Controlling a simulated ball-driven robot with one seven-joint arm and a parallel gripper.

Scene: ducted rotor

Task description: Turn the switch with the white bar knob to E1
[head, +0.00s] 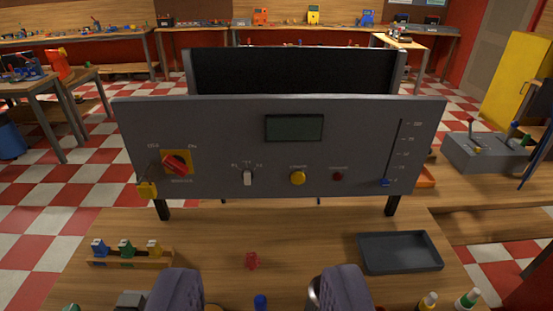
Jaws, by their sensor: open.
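A grey upright panel (220,120) stands on the bench. The switch with the white bar knob (248,177) is left of the panel's middle, low on its face. Its bar looks about upright. Small labels sit above and beside the knob, too small to read surely. My gripper (260,290) is at the bottom edge of the picture, its two purple-grey fingers wide apart. It is open, with the fingertips well short of the panel and the knob. A small blue thing shows between the fingers, lower down.
The panel also bears a red knob on a yellow plate (176,164), a yellow button (298,178), a small red button (337,176), a blue slider (385,182) and a display (294,128). On the bench are a wooden rack (130,260), a red piece (252,261) and a dark tray (400,252).

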